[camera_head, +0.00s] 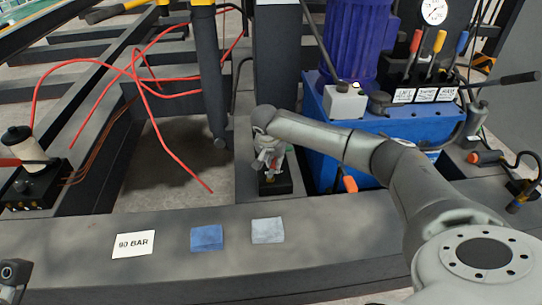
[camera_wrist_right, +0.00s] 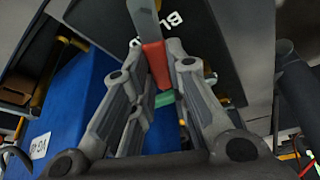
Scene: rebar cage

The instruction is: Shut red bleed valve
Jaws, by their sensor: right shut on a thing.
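The red bleed valve handle (camera_wrist_right: 156,62) sits between the fingertips of my right gripper (camera_wrist_right: 160,72) in the right wrist view. The fingers are closed on it from both sides. Behind it is a dark panel with white lettering (camera_wrist_right: 172,17), only partly readable. In the head view my right gripper (camera_head: 267,160) points down at the black valve block (camera_head: 275,186) beside the blue power unit. The gripper and wrist hide most of the handle there. A small dark part of my left arm or gripper (camera_head: 14,278) shows at the bottom left edge; its fingers cannot be made out.
The blue power unit (camera_head: 400,139) with levers and a gauge (camera_head: 433,11) stands behind my right arm. Red hoses (camera_head: 148,88) lie across the frame at left. A "90 BAR" card (camera_head: 133,245), blue cloth (camera_head: 207,238) and grey cloth (camera_head: 268,231) lie on the front beam.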

